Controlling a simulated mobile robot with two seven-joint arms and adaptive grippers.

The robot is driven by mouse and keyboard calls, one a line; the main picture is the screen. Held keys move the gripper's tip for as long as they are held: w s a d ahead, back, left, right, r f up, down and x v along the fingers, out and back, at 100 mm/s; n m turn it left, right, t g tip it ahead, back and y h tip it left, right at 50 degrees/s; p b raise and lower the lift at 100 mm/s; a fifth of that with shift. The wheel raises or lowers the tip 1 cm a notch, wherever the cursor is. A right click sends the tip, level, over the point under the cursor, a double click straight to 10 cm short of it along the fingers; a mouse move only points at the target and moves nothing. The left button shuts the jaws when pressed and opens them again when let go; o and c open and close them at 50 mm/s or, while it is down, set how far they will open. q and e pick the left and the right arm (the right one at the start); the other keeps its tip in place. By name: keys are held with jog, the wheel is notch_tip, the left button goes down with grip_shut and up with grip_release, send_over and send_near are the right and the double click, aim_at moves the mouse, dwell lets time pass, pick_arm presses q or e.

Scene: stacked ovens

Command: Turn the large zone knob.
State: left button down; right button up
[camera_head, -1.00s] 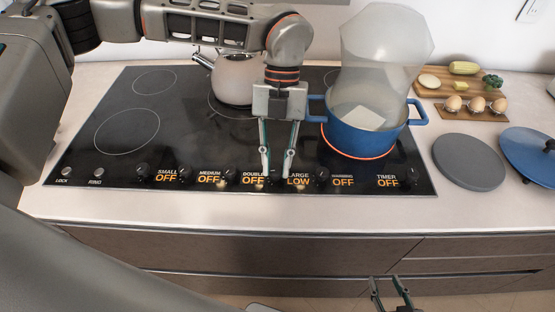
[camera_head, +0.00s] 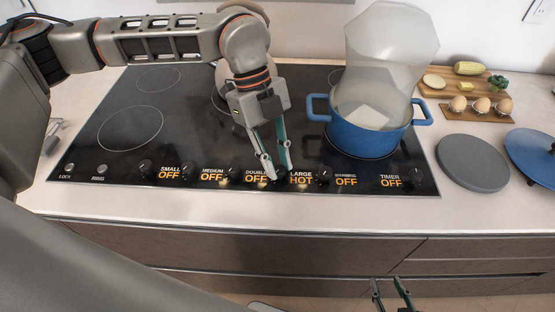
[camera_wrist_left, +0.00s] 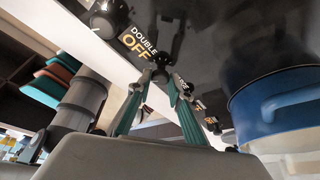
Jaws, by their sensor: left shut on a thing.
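The large zone knob (camera_wrist_left: 160,76) is a small dark knob on the cooktop's front strip, just left of the display "LARGE HOT" (camera_head: 301,178). My left gripper (camera_head: 281,173) is shut on this knob, its fingers slanting down onto it from above. In the head view the fingertips mostly hide the knob. The left wrist view shows the two teal fingers (camera_wrist_left: 162,82) closing around it. My right gripper (camera_head: 390,288) is at the bottom edge, in front of the cabinet, open and empty.
A blue pot (camera_head: 365,135) with a pale translucent shape above it stands on the right burner. A kettle (camera_head: 232,85) is partly hidden behind my left arm. Other knobs (camera_head: 325,176) flank the gripper. A grey disc (camera_head: 472,163) and a blue lid (camera_head: 535,155) lie right.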

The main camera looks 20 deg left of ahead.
pick_arm(q)
jog(key=shift+n+t, duration=0.3)
jog(key=shift+n, duration=0.2)
jog(key=c, duration=1.8)
grip_release()
jog(key=shift+f, duration=0.1)
jog(key=shift+c, duration=0.2)
jog(key=v, duration=1.2)
jog(key=shift+a, duration=0.1)
